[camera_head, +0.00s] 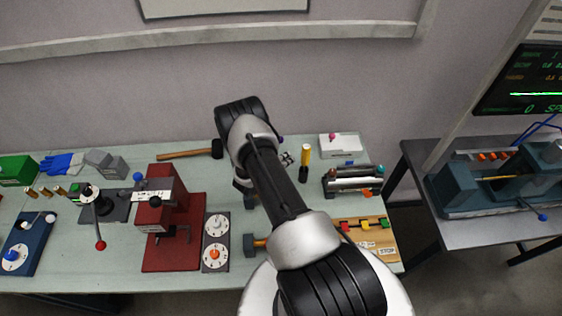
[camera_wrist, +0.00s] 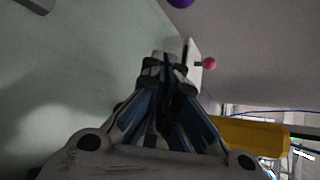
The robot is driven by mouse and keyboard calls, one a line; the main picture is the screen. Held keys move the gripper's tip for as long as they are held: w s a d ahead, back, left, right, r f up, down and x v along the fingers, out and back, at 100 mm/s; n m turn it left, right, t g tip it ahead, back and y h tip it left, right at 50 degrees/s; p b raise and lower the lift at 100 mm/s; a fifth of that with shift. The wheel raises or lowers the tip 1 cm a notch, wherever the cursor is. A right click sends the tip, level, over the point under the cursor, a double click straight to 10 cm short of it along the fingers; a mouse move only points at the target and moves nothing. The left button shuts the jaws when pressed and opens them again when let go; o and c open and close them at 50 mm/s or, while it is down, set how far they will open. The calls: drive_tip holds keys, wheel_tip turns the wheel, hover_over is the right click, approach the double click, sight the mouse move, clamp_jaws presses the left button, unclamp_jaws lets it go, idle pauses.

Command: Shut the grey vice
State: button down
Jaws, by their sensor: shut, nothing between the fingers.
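I cannot pick out the grey vice for certain. A light grey stepped block (camera_head: 104,161) stands at the back left of the bench beside blue gloves. A dark grey block (camera_head: 250,244) with an orange bar shows at the left edge of my arm, and the arm hides what lies to its right. My gripper (camera_wrist: 166,62) is shut and empty in the wrist view, with its fingertips together above the bench. No vice jaws show clearly in the wrist view.
A yellow cylinder (camera_head: 305,155) stands near my arm and shows close in the wrist view (camera_wrist: 250,136). A pink knob (camera_wrist: 209,64) lies beyond the fingertips. A hammer (camera_head: 185,154), a red press (camera_head: 172,230) and a dial panel (camera_head: 216,242) lie left of my arm.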

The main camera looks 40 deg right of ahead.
drive_tip(key=x, duration=0.3)
drive_tip(key=shift+d+f, duration=0.15)
drive_tip(key=shift+d, duration=0.25)
drive_tip(key=shift+w+a+r+p, duration=0.2)
drive_tip(key=shift+w+a+r, duration=0.15)
drive_tip(key=shift+w+r, duration=0.35)
drive_tip(key=shift+w+a+r+p, duration=0.25)
drive_tip(key=shift+w+r, duration=0.25)
drive_tip(key=shift+w, duration=0.4)
drive_tip(key=shift+w+a+b, duration=0.1)
drive_tip(key=shift+a+b, duration=0.05)
drive_tip(key=shift+b, duration=0.35)
drive_tip(key=shift+w+a+r+n+h+b, duration=0.1)
drive_tip(key=shift+a+r+n+h+b, duration=0.05)
drive_tip(key=shift+r+n+h+b, duration=0.2)
